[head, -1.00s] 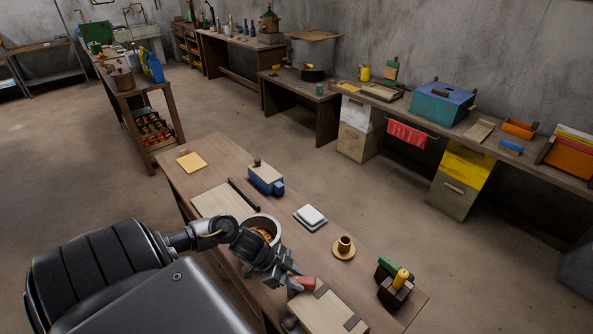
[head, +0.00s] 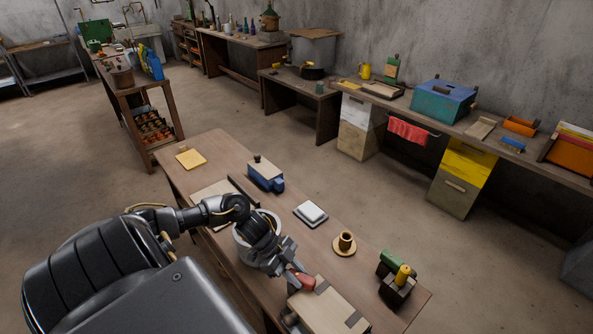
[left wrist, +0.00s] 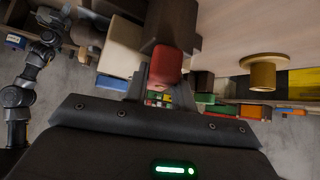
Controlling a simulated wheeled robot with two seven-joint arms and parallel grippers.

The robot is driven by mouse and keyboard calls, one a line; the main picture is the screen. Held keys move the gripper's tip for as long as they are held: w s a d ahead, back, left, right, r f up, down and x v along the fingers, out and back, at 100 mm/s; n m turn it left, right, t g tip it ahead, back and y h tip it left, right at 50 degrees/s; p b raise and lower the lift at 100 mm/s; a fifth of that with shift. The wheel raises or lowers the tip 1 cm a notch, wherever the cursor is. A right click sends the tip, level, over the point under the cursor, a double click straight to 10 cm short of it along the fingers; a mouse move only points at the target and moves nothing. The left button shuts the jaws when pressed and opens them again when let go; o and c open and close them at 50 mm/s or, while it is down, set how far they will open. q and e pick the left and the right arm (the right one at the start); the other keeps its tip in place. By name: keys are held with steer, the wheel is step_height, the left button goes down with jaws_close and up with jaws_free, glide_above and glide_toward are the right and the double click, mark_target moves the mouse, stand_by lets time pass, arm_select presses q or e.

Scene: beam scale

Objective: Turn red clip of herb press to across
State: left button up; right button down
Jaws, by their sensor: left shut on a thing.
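What I take for the herb press (head: 328,306) is a pale wooden box with dark bands at the table's front end. My left gripper (head: 297,281) is shut on the red clip. The fingers partly hide the clip, so its exact angle is hard to tell.
A white square item (head: 311,213) and a blue box (head: 265,176) lie farther back. A pot (head: 241,240) sits under my left arm.

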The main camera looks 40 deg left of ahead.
arm_select(q)
steer(key=o, duration=1)
steer(key=shift+s+a+r, duration=0.1)
steer(key=shift+a+r, duration=0.1)
steer(key=shift+a, duration=0.1)
steer(key=shift+b+v, duration=1.2)
steer(key=shift+v, duration=3.8)
steer(key=shift+r, duration=0.1)
